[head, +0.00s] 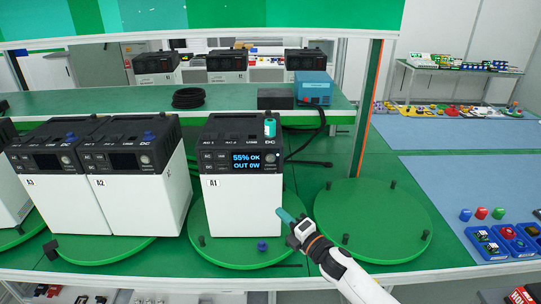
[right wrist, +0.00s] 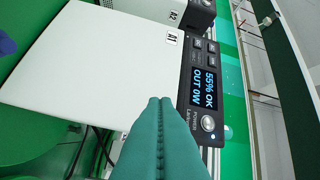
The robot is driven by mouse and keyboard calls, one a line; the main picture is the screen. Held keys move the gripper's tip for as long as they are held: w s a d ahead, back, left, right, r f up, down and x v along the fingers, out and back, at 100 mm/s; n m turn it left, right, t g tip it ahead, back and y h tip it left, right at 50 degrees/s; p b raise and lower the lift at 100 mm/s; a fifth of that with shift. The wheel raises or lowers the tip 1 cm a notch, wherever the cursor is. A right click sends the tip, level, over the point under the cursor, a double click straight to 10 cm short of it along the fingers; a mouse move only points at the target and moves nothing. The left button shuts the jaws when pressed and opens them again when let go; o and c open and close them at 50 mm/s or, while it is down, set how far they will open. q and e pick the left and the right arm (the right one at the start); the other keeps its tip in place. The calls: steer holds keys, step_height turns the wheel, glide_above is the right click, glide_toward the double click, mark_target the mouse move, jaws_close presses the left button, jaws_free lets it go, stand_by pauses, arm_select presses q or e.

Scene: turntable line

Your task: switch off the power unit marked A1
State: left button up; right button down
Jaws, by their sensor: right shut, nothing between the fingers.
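The power unit marked A1 (head: 240,200) stands upright on a green turntable, with a white body and black top. Its screen (head: 255,162) is lit and reads "55% OK" and "OUT 0W"; the screen also shows in the right wrist view (right wrist: 204,88). The round button marked POWER (right wrist: 208,123) sits beside the screen, with a small light by it. My right gripper (head: 283,214) is shut and empty, low by the right side of A1. Its teal fingertips (right wrist: 160,103) point toward the unit, below and apart from the button. My left gripper is out of view.
Units A2 (head: 139,205) and A3 (head: 60,205) stand to the left with dark screens. An empty green turntable (head: 375,215) with black pegs lies to the right. A small teal object (head: 270,128) sits on A1's top right corner. Blue trays (head: 487,243) lie at far right.

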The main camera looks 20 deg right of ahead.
step_height(320, 180, up, 10)
steer(key=a+n+y, duration=0.2)
steer(key=n, duration=0.3)
steer(key=shift+a+r+t+y+p, duration=0.25)
steer(key=shift+t+y+p, duration=0.05)
steer(key=shift+y+p, duration=0.1)
steer(key=b, duration=0.3)
glide_toward(271, 159)
steer(key=w+a+r, duration=0.1)
steer(key=w+a, duration=0.3)
steer(key=shift+w+a+r, duration=0.2)
steer(key=shift+a+r, duration=0.05)
steer(key=shift+a, duration=0.05)
steer(key=shift+b, duration=0.35)
stand_by(0.7)
steer(key=shift+w+d, duration=0.1)
steer(key=shift+w, duration=0.3)
